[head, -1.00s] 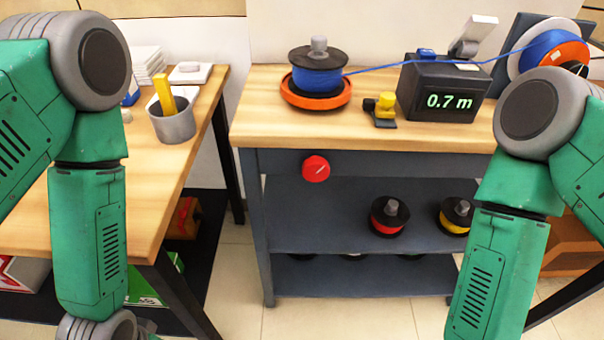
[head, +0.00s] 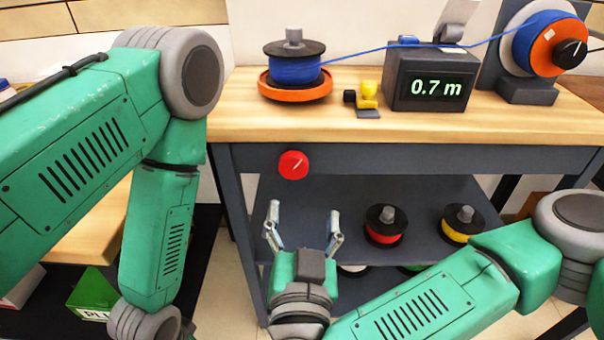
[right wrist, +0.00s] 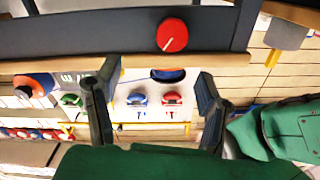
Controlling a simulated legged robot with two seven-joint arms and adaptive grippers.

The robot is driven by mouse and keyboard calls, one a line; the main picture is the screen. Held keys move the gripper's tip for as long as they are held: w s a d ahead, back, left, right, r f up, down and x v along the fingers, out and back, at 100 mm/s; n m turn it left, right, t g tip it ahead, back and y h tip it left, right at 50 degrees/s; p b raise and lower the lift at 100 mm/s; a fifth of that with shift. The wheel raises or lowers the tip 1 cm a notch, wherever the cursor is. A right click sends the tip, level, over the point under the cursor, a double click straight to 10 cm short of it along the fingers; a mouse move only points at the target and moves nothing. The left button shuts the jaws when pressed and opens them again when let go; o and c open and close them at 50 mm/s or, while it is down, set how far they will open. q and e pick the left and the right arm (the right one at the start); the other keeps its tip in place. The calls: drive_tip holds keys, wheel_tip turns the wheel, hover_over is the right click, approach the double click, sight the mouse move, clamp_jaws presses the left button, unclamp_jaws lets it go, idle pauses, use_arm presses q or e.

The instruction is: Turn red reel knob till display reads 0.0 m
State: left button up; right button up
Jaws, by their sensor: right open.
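The red reel knob (head: 293,165) sits on the front rail of the bench, with a pale pointer line tilted to the upper right. It also shows in the right wrist view (right wrist: 172,35), above and between the fingers. The display (head: 436,88) reads 0.7 m in green. Blue line runs from the blue spool (head: 293,75) on an orange turntable (head: 296,92), past the display box, to the blue reel (head: 546,42) at the right. My right gripper (head: 303,222) is open and empty, below the knob and apart from it. My left gripper is not in view.
A small yellow device (head: 368,95) stands on the bench top (head: 340,122) left of the display. Spools with red (head: 384,230) and yellow (head: 460,225) line sit on the shelf below, right of my right gripper. The space around the knob is clear.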

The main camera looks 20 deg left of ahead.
sight(292, 169)
drive_tip(key=w+a+b, duration=0.1)
drive_tip(key=w+a, duration=0.2)
drive_tip(key=w, duration=0.2)
drive_tip(key=w+a+b, duration=0.1)
drive_tip(key=w+a, duration=0.1)
drive_tip(key=w, duration=0.1)
drive_tip(key=shift+w+a+f+b, duration=0.1)
drive_tip(key=shift+a+f+b, duration=0.25)
drive_tip(key=shift+w+d+r+b, duration=0.1)
drive_tip(key=shift+w+d+b, duration=0.1)
drive_tip(key=shift+w+d, duration=0.3)
drive_tip(key=shift+w+d+r+b, duration=0.1)
drive_tip(key=shift+w+d+b, duration=0.1)
drive_tip(key=shift+w, duration=0.5)
drive_tip(key=shift+w+d+r, duration=0.1)
drive_tip(key=shift+w+d, duration=0.05)
drive_tip(key=shift+a, duration=0.6)
drive_tip(key=shift+c, duration=0.4)
drive_tip(key=shift+a, duration=0.3)
drive_tip(key=c, duration=1.1)
drive_tip(key=shift+d, duration=0.3)
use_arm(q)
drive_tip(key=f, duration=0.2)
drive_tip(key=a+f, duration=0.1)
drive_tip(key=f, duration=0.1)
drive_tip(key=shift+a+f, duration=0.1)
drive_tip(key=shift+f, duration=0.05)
